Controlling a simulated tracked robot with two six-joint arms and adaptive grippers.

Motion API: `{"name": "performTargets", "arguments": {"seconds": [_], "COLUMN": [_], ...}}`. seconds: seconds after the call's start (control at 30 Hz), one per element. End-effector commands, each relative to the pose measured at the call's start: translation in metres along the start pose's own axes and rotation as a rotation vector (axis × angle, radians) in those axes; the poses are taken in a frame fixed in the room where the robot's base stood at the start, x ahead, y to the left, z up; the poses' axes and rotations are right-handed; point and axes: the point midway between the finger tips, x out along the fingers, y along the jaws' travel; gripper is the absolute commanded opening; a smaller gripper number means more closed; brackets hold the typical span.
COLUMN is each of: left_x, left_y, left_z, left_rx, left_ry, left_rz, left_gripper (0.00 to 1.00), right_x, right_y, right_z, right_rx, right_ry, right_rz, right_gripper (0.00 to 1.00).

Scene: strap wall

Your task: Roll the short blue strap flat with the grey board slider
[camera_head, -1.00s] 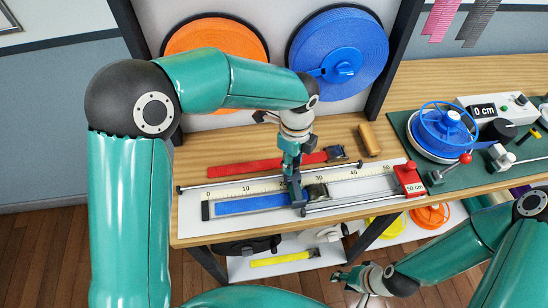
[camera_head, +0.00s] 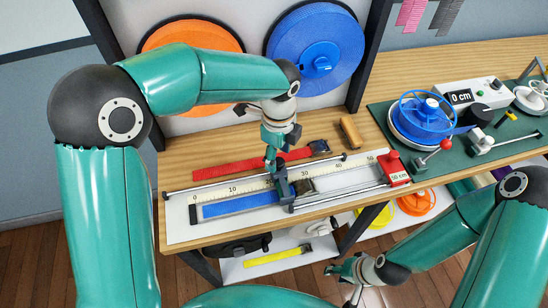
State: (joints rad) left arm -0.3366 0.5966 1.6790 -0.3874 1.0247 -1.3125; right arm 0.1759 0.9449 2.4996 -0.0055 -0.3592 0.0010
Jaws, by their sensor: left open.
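The short blue strap (camera_head: 235,206) lies along the white measuring board (camera_head: 345,181), with a dark buckle at its right end. The grey board slider (camera_head: 284,194) stands across the strap near the middle of the board and hides part of it. My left gripper (camera_head: 271,163) is open and points down at the top of the slider. Whether its fingers touch the slider is unclear. My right gripper (camera_head: 340,269) is low, in front of the table's front edge and away from the board; its fingers are too small to judge.
A red strap (camera_head: 240,168) lies behind the board. A wooden block (camera_head: 350,132) is at the back right. A red 50 cm stop (camera_head: 395,168) closes the board's right end. The green mat (camera_head: 450,165) with a blue reel (camera_head: 424,122) is further right.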

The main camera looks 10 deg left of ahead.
Motion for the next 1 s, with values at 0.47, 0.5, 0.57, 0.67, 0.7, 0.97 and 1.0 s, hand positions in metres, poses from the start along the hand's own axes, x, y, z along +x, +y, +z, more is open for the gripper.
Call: {"name": "performTargets", "arguments": {"seconds": [0.47,0.5,0.57,0.67,0.7,0.97,1.0], "left_x": [-0.086,-0.089,-0.092,-0.095,-0.095,-0.095,-0.095], "left_y": [0.001,0.001,0.002,0.002,0.002,0.002,0.002], "left_z": [-0.001,-0.001,-0.001,-0.001,-0.001,-0.002,-0.002], "left_rx": [0.004,0.004,0.004,0.004,0.004,0.004,0.005], "left_ry": [0.001,0.001,0.001,0.001,0.001,0.001,0.001], "left_rz": [0.0,0.001,0.002,0.003,0.003,0.003,0.003], "left_gripper": [0.57,0.57,0.57,0.57,0.57,0.57,0.57], "right_x": [0.0,0.0,0.0,0.0,0.0,0.001,0.001], "right_y": [0.0,0.0,0.0,0.0,0.0,0.0,0.0], "right_z": [0.0,0.0,0.0,0.0,0.0,0.0,0.0], "right_rx": [0.0,0.0,0.0,0.0,0.0,0.0,0.0], "right_ry": [0.0,0.0,0.0,0.0,0.0,0.0,0.0], "right_rz": [0.0,0.0,0.0,0.0,0.0,0.0,0.0], "right_gripper": [0.4,0.4,0.4,0.4,0.4,0.4,0.4]}}
